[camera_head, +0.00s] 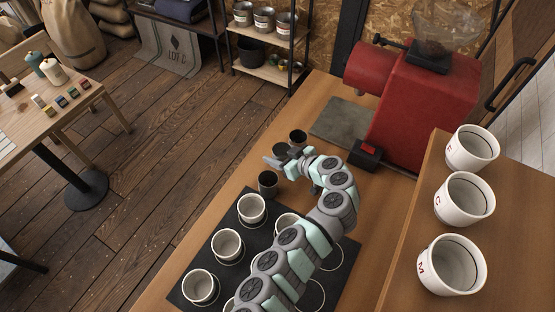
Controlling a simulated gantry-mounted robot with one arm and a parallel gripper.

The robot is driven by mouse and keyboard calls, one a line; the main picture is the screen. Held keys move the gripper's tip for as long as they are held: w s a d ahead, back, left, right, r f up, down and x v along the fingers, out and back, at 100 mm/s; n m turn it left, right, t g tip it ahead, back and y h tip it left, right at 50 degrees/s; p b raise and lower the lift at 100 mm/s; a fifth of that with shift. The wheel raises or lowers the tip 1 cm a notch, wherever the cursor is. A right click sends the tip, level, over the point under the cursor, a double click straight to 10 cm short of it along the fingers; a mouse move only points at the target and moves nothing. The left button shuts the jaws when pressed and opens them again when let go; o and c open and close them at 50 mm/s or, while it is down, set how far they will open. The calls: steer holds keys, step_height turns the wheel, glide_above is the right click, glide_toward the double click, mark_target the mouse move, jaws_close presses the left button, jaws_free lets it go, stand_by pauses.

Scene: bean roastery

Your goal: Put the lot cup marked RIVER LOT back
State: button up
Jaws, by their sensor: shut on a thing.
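My gripper (284,160) is over the counter, at the far end of the black mat (238,195). It is shut on what looks like a small dark cup (281,149), though the fingers partly hide it. A second dark cup (267,184) stands just in front of it, by the mat's corner, and a third dark cup (298,137) stands behind. I can read no RIVER LOT mark on any cup. White cups stand on the mat, including a far one (252,208), a middle one (227,245) and a near one (200,288). My arm hides part of the mat.
Three white lettered cups, one at the back (471,150), one in the middle (464,199) and one in front (451,265), stand on a raised wooden ledge (411,220) at right. A red machine (425,105) and a grey slab (341,124) are at the counter's far end.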

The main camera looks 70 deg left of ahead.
steer(key=shift+f, duration=1.65)
steer(key=shift+f+b, duration=0.2)
steer(key=shift+b, duration=0.1)
steer(key=o, duration=1.2)
steer(key=shift+r, duration=0.1)
steer(key=shift+r, duration=0.15)
steer(key=v, duration=1)
steer(key=shift+w+d, duration=0.2)
steer(key=shift+d, duration=0.05)
steer(key=shift+w+d+r, duration=0.15)
steer(key=shift+d+r, duration=0.25)
steer(key=shift+d, duration=0.2)
